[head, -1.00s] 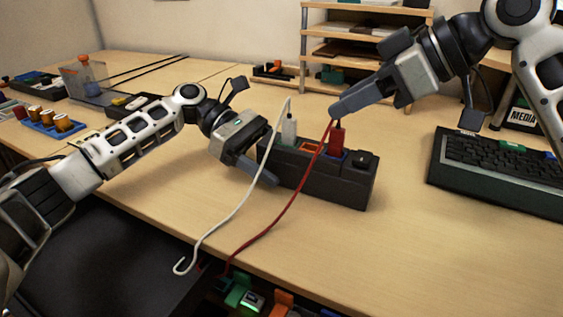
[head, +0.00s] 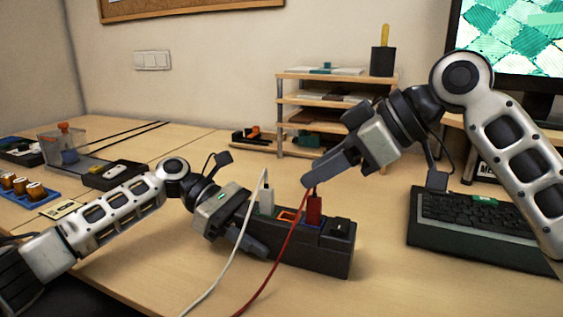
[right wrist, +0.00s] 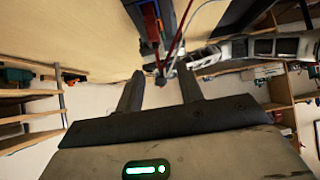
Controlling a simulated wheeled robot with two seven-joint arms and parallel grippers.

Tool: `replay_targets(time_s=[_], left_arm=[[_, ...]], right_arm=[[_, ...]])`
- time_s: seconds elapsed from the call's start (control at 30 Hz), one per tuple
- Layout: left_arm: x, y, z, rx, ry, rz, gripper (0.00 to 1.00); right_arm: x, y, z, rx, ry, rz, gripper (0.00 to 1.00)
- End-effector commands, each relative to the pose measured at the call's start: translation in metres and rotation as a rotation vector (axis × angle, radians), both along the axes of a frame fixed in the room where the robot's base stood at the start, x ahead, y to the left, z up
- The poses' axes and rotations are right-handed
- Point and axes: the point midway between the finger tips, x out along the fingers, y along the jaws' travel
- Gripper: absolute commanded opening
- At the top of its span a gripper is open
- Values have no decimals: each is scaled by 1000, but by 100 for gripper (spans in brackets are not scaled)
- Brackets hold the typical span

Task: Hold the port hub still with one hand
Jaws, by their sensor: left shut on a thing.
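The dark port hub (head: 315,258) lies on the wooden desk, with a white plug (head: 266,201) and a red plug (head: 314,208) upright in it. An orange-rimmed port (head: 287,216) shows between them. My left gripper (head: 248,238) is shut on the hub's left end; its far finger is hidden. My right gripper (head: 308,182) is just above the red plug. In the right wrist view its fingers (right wrist: 160,92) are apart with nothing clearly gripped between them. The hub (right wrist: 146,40) and red plug (right wrist: 150,14) show beyond the fingertips.
White (head: 228,262) and red (head: 278,262) cables run from the plugs toward the desk's front. A keyboard (head: 480,225) lies to the right. A shelf rack (head: 335,99) stands behind. Spools in a blue tray (head: 35,200) sit at the left.

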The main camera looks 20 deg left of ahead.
Motion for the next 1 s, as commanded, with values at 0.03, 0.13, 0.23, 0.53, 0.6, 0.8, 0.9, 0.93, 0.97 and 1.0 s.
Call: replay_targets(time_s=[0.03, 0.13, 0.23, 0.53, 0.6, 0.8, 0.9, 0.93, 0.97, 1.0], left_arm=[[0, 0, 0, 0, 0, 0, 22], [0, 0, 0, 0, 0, 0, 22], [0, 0, 0, 0, 0, 0, 22], [0, 0, 0, 0, 0, 0, 22], [0, 0, 0, 0, 0, 0, 22], [0, 0, 0, 0, -1, 0, 22], [0, 0, 0, 0, -1, 0, 22], [0, 0, 0, 0, -1, 0, 22], [0, 0, 0, -1, -1, 0, 22], [0, 0, 0, -1, -1, 0, 22]], right_arm=[[1, 6, 5, -24, 0, 9, 37], [2, 20, 13, -106, 6, 28, 37], [3, 32, 23, -211, 11, 38, 37], [1, 44, 53, -448, 10, 8, 37], [0, 44, 56, -471, 9, 0, 37], [1, 49, 45, -489, 10, -6, 37], [1, 55, 29, -488, 12, -6, 37], [1, 57, 24, -488, 12, -5, 37], [1, 60, 18, -487, 12, -5, 37], [1, 63, 11, -488, 12, -5, 37]])
